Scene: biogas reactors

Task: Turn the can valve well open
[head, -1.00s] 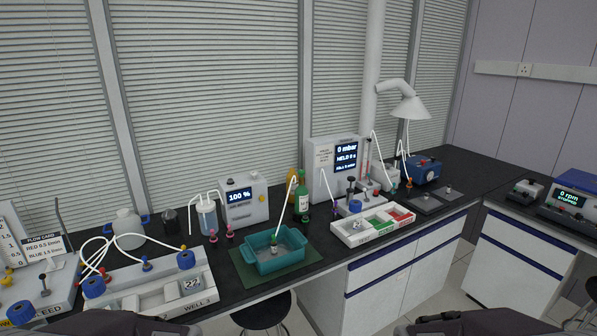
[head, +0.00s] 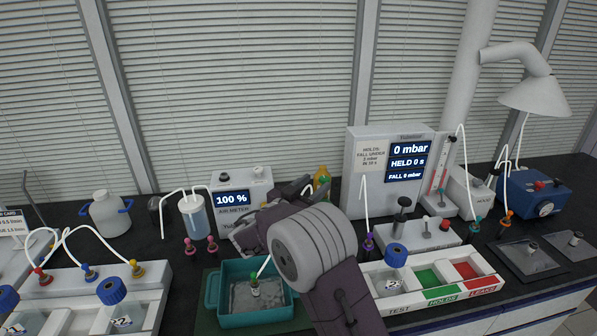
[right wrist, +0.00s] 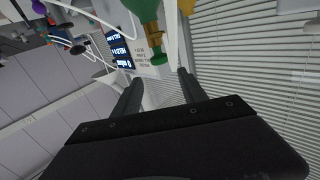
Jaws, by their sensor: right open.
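The can valve shows in the right wrist view as a green knob (right wrist: 157,57) on a gold neck (right wrist: 151,28), above the green can (right wrist: 140,8), in a picture that is upside down. My right gripper (right wrist: 158,80) is open, its two fingers on either side of the knob's line, with the knob just past the tips. I cannot tell whether they touch it. In the head view my right gripper (head: 299,188) reaches toward the back of the bench, and my arm hides most of the can. My left gripper is not in view.
A teal tub (head: 213,290) and a sorting tray (head: 375,290) are in front. White tubes hang close by.

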